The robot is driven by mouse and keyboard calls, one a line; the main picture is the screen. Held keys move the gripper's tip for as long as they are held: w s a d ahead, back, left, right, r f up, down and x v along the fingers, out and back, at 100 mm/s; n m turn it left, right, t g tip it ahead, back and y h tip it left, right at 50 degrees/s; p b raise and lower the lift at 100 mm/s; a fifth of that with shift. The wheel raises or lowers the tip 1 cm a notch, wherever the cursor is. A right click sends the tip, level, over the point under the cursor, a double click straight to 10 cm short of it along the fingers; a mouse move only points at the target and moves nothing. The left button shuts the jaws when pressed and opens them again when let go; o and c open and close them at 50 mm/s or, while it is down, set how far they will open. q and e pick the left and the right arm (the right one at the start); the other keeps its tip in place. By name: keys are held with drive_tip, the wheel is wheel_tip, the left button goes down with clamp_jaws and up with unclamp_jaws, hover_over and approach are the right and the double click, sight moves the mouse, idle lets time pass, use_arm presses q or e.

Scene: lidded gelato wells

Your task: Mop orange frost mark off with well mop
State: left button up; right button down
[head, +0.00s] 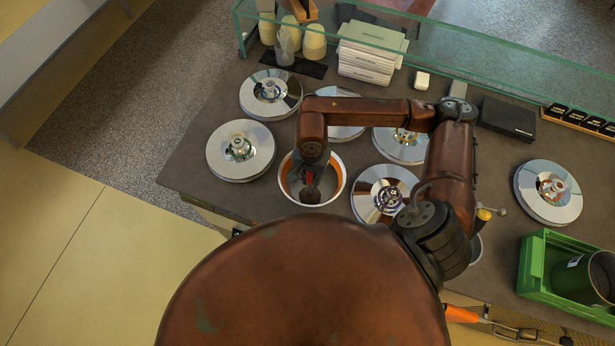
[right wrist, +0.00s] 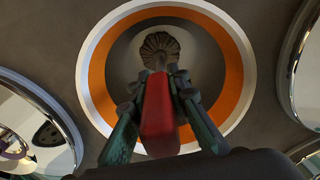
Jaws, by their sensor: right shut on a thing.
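The open well (head: 342,183) has a white rim and an orange band (right wrist: 236,70) around its inner wall, with a grey floor. I cannot tell any separate frost mark from this band. My right gripper (head: 309,176) points down into the well and is shut on the red handle (right wrist: 159,115) of the well mop. The mop's ribbed grey-brown head (right wrist: 160,48) is inside the well, toward the upper middle in the right wrist view. I cannot tell whether it touches the floor. My left gripper is not in view.
Lidded wells surround the open one, including a left lid (head: 240,150), a right lid (head: 384,193) and a far-right lid (head: 548,192). A glass guard (head: 480,70) runs along the back. A green crate (head: 533,268) holding a dark green tub stands at right.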

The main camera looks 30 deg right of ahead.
drive_tip(key=shift+w+d+b, duration=0.85)
drive_tip(key=shift+w+b, duration=1.55)
drive_tip(key=shift+b, duration=0.1)
drive_tip(key=shift+s+a+f+b, duration=0.15)
drive_tip(key=shift+s+b, duration=1.25)
drive_tip(key=shift+s, duration=0.8)
drive_tip(key=shift+w+b, duration=0.35)
drive_tip(key=shift+w, duration=0.3)
